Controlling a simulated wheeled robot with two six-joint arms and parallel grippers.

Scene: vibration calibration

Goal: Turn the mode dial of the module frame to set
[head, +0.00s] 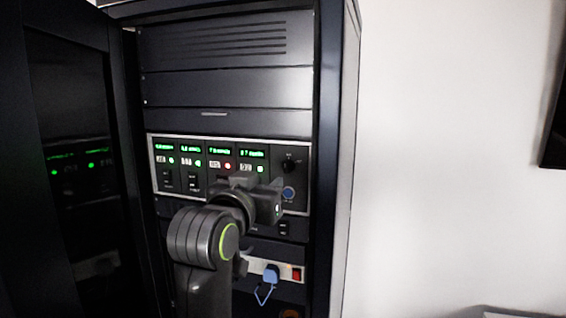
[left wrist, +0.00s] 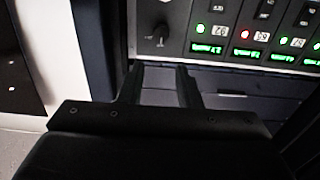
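The module frame (head: 151,160) is a light-edged panel in the rack, holding several modules with green displays. Its mode dial (head: 290,164) is a black knob on the dark section at the right end, above a round blue button (head: 288,193). The dial also shows in the left wrist view (left wrist: 158,35), where the panel appears upside down. My left gripper (head: 258,190) is in front of the panel, below and left of the dial in the head view. Its two fingers (left wrist: 160,80) are apart and empty, pointing toward the dial without reaching it. My right gripper is not in view.
A dark cabinet door (head: 75,160) stands open at the left. Below the frame are a blue plug-like part (head: 271,274) with a loop and a red switch (head: 297,274). One module has a red light (head: 228,166); the others' are green.

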